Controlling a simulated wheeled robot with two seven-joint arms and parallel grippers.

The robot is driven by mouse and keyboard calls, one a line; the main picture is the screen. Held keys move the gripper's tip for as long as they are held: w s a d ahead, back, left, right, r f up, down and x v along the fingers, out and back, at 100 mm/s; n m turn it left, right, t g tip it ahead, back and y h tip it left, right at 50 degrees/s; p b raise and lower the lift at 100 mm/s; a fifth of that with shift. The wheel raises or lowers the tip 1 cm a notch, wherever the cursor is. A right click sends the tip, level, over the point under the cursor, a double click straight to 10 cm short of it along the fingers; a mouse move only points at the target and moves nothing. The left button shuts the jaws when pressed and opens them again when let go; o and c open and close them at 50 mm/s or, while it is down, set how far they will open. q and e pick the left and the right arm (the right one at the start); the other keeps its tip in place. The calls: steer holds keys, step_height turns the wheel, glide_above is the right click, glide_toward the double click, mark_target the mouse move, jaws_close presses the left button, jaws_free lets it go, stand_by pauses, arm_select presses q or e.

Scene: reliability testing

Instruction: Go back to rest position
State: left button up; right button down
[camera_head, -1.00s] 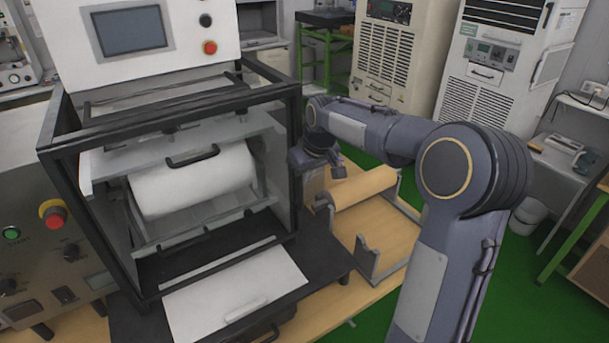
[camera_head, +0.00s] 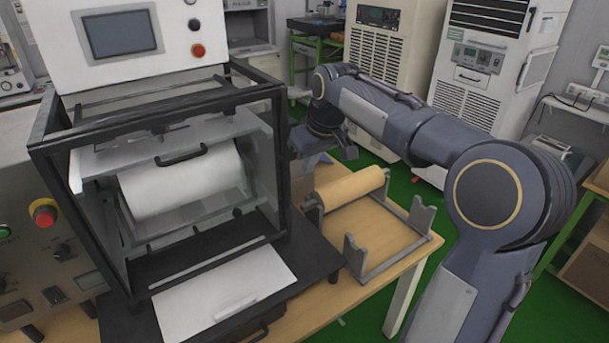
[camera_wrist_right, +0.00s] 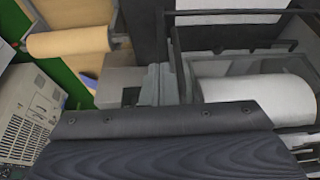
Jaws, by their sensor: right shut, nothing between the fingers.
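My left gripper is not in view. A tan roll (camera_head: 350,188) lies on a grey stand (camera_head: 408,243) on the table, apart from my gripper. It also shows in the right wrist view (camera_wrist_right: 70,42). A white roll (camera_head: 180,182) sits inside the machine and shows in the right wrist view (camera_wrist_right: 258,98).
The black machine frame (camera_head: 283,150) stands close to the left of my right gripper. The wooden table (camera_head: 320,315) carries machine and stand. Tall cabinets (camera_head: 395,65) stand behind the arm. Green floor (camera_head: 400,190) is open between table and cabinets.

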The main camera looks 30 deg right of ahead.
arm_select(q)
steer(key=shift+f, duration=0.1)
arm_select(e)
steer(key=s+a+f+y, duration=0.1)
steer(key=s+a+f, duration=0.3)
steer(key=s, duration=0.4)
steer(key=s+a+f+m+t+y, duration=0.1)
steer(key=s+a+f, duration=0.3)
steer(key=s, duration=0.5)
steer(key=s+a+f+m+y, duration=0.1)
steer(key=s+a+f, duration=0.3)
steer(key=s, duration=0.5)
steer(key=shift+s+a+y, duration=0.25)
steer(key=shift+a+y, duration=0.05)
steer(key=shift+a, duration=0.9)
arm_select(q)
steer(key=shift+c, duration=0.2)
arm_select(e)
steer(key=shift+r, duration=0.1)
